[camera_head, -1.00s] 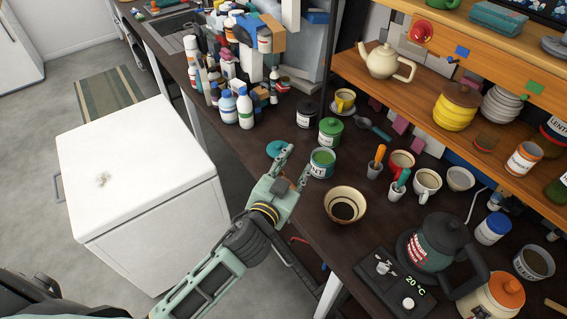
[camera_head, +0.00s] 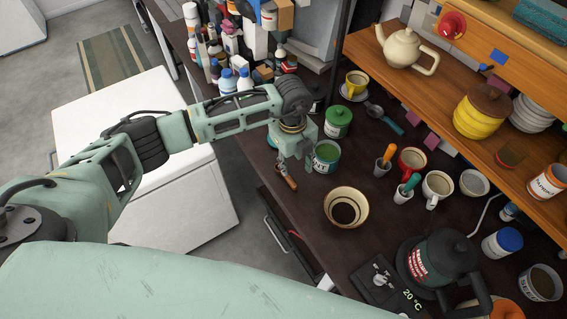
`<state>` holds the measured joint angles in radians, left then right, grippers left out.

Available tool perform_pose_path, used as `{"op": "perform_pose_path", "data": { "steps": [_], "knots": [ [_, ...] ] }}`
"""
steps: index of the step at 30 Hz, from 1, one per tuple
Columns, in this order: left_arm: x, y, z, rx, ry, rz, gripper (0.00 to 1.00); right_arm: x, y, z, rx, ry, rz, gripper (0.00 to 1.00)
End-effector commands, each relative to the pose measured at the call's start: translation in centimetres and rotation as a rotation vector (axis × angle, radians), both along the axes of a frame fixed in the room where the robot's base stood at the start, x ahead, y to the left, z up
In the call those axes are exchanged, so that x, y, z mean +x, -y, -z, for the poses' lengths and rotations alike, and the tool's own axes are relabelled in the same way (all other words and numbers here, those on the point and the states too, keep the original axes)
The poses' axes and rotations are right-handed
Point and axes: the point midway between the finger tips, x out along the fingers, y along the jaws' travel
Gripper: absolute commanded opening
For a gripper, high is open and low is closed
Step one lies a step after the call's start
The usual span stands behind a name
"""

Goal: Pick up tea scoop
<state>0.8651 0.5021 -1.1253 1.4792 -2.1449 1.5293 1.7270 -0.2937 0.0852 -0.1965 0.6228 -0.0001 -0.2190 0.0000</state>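I cannot tell for certain which thing is the tea scoop. A small brown, handle-like thing (camera_head: 287,177) shows just below my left gripper (camera_head: 293,163), by the counter's front edge. My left gripper points down beside the open green tin (camera_head: 326,156). Its fingers are small and partly hidden, so I cannot tell whether they grip the brown thing. A dark teal scoop-like utensil (camera_head: 386,119) lies behind the closed green canister (camera_head: 338,121). My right gripper is not in view.
A cream bowl (camera_head: 345,207) with dark contents stands right of the gripper. Small cups with an orange handle (camera_head: 386,157) and a teal handle (camera_head: 408,185) stand beyond it. A black kettle (camera_head: 440,260) is at lower right. Bottles crowd the back left.

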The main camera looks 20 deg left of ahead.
Motion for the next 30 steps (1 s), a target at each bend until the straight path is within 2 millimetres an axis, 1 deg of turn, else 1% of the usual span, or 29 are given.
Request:
{"op": "perform_pose_path", "data": {
  "steps": [1,3,7,10,13,18,21,23,29,30],
  "knots": [
    [0.2,-0.9,0.1,0.031,0.000,-0.013,0.38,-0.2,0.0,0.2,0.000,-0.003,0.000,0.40],
    [0.3,-1.4,0.7,0.053,0.000,-0.022,0.38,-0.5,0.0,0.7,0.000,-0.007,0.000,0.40],
    [0.2,-1.5,2.2,0.054,-0.001,-0.023,0.38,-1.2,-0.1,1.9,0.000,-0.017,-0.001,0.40],
    [0.2,-1.5,2.9,0.053,-0.001,-0.022,0.38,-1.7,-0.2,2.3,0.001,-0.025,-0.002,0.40],
    [0.2,-1.6,3.7,0.051,-0.001,-0.022,0.38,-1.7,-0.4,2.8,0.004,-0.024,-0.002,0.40],
    [-0.1,-1.9,6.5,0.051,-0.002,-0.020,0.38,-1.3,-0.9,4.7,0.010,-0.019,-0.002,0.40],
    [0.0,-1.8,7.6,0.050,0.000,-0.019,0.38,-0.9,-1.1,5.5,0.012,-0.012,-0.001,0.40],
    [0.0,-1.8,7.8,0.049,0.000,-0.019,0.38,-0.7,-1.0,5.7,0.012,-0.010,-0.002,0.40],
    [0.0,-1.8,7.6,0.049,0.001,-0.019,0.38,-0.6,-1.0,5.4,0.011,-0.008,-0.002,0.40],
    [0.0,-1.8,7.6,0.049,0.001,-0.019,0.36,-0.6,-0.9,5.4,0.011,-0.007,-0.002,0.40]
  ]
}}
